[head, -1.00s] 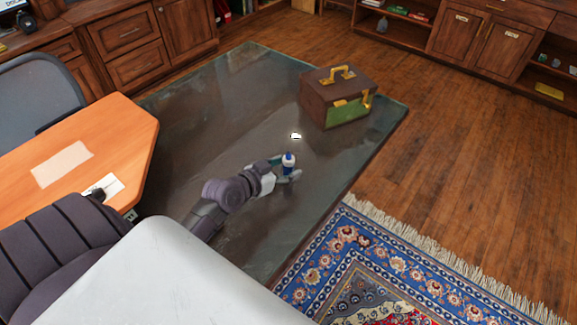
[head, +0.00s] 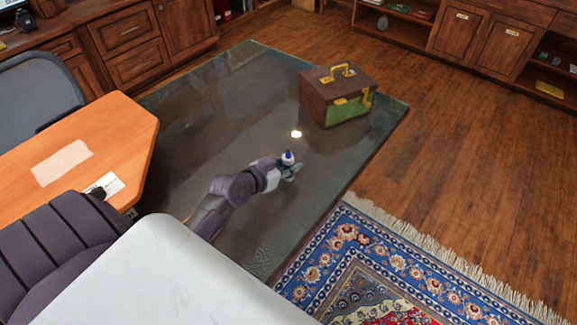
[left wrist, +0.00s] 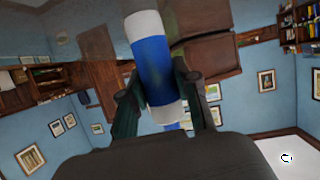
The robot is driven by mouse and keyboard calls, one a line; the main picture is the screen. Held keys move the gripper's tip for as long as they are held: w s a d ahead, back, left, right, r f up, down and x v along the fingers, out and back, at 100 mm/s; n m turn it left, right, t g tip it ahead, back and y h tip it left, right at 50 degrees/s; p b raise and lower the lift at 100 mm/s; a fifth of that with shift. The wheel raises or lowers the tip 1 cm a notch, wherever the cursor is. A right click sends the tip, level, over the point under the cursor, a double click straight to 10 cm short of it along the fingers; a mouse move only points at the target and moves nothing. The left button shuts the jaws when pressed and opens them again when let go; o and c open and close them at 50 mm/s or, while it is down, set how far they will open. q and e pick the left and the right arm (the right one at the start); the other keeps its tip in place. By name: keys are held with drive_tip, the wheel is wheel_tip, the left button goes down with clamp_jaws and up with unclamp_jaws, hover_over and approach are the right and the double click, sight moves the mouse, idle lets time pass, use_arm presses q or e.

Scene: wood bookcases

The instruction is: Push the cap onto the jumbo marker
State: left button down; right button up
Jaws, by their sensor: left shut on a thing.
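My left gripper (head: 291,172) is shut on a blue and white cylinder (head: 288,157), which looks like the jumbo marker. In the left wrist view the cylinder (left wrist: 152,70) has a blue middle and white ends. It stands between the dark fingers of the gripper (left wrist: 160,107), and a bit of blue shows beyond its lower white end. My right gripper is not in view.
A brown and green case (head: 335,95) stands beyond the gripper. An orange desk (head: 120,125) is at left, a patterned rug (head: 385,260) at lower right.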

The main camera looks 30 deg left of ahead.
use_arm(q)
wheel_tip(320, 180, up, 10)
drive_tip(key=shift+r+p, duration=0.1)
drive_tip(key=shift+p, duration=0.25)
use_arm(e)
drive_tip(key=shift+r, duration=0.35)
use_arm(q)
drive_tip(key=c, duration=1.4)
unclamp_jaws()
clamp_jaws()
